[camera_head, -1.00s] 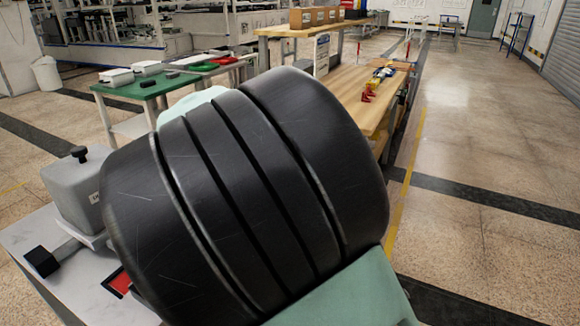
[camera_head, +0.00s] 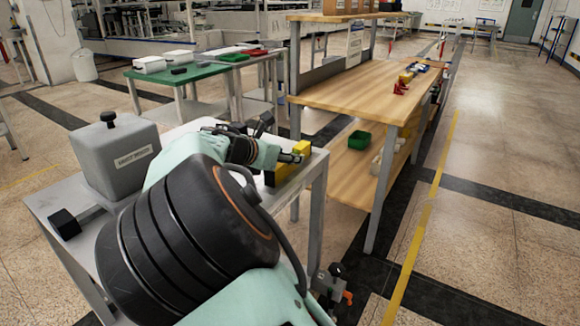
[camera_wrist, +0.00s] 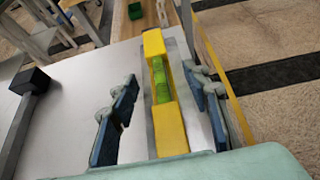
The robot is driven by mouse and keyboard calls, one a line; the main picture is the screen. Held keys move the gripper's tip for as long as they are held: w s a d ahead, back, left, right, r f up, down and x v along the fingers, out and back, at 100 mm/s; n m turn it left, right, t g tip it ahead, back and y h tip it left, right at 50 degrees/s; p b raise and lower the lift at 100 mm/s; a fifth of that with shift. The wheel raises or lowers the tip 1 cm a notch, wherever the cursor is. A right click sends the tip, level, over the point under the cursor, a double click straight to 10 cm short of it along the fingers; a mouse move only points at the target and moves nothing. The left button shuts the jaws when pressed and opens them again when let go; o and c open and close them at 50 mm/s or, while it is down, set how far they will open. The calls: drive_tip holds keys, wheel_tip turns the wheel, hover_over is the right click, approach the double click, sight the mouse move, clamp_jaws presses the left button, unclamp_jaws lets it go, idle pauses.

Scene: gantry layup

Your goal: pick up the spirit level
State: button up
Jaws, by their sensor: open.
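The spirit level (camera_wrist: 168,128) is a yellow bar with a green vial window in its middle. In the wrist view it runs lengthwise between my fingers, near the right edge of the white-topped table. In the head view its yellow body (camera_head: 282,174) shows at the table's right end, partly hidden by my gripper (camera_head: 288,157). In the wrist view my gripper (camera_wrist: 164,112) is open, with one blue-padded finger on each side of the level. A gap shows between the level and each finger. The level's near end is cut off by my own pale housing.
The white table (camera_head: 62,200) carries a grey block with a black knob (camera_head: 116,158) at its left. A wooden bench (camera_head: 340,92) with a green bin (camera_head: 359,140) on its lower shelf stands beyond. A green-topped table (camera_head: 190,72) is behind. Open floor lies right.

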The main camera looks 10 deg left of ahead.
drive_tip(key=shift+x, duration=1.05)
clamp_jaws()
drive_tip(key=shift+r, duration=0.15)
